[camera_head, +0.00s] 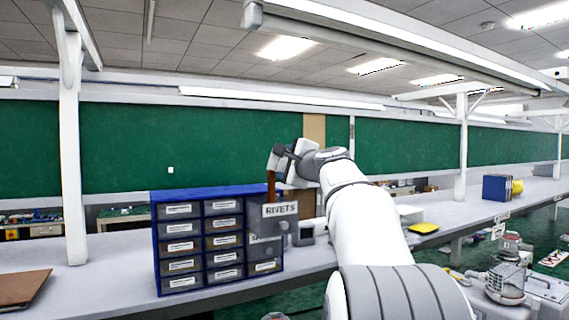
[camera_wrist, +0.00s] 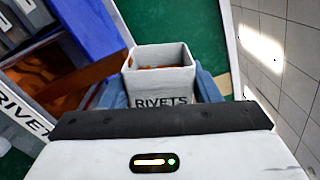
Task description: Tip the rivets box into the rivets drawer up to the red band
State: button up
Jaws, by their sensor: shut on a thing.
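The rivets box (camera_wrist: 160,84) is a pale open box marked RIVETS, with orange-brown pieces inside. My gripper (camera_wrist: 161,92) is shut on it, with one blue-grey finger on each side. In the head view the box (camera_head: 275,160) is tilted above the pulled-out rivets drawer (camera_head: 280,210). A brown stream (camera_head: 271,185) falls from the box into the drawer. In the wrist view the drawer (camera_wrist: 24,112) shows at the left with orange-brown rivets inside. I cannot make out the red band or the fill level against it.
The blue drawer cabinet (camera_head: 206,190) stands on the grey bench (camera_head: 110,285). A small grey device (camera_head: 303,233) stands right of the drawer. A brown board (camera_head: 22,288) lies at the left. A yellow item (camera_head: 423,228) and blue bins (camera_head: 497,188) are farther right.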

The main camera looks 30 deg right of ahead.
jog(key=shift+a+r+n+b, duration=0.15)
jog(key=shift+n+b, duration=0.35)
jog(key=shift+n, duration=0.15)
jog(key=shift+a+r+n+b, duration=0.15)
jog(key=shift+n+b, duration=0.3)
jog(key=shift+n, duration=0.2)
dwell(2.4)
jog(key=shift+d+m+p, duration=0.2)
jog(key=shift+m+p, duration=0.15)
jog(key=shift+m, duration=0.65)
jog(key=m, duration=0.4)
jog(key=shift+d+f+m+p, duration=0.3)
jog(key=shift+d+m+p, duration=0.1)
notch_tip(320, 180, up, 3)
jog(key=m+p, duration=0.5)
jog(key=p, duration=0.2)
jog(key=m+p, duration=0.2)
jog(key=m, duration=0.1)
jog(key=m+p, duration=0.1)
jog(key=shift+a+r, duration=0.25)
jog(key=shift+r, duration=0.15)
jog(key=shift+m, duration=0.7)
jog(key=shift+a+f, duration=0.1)
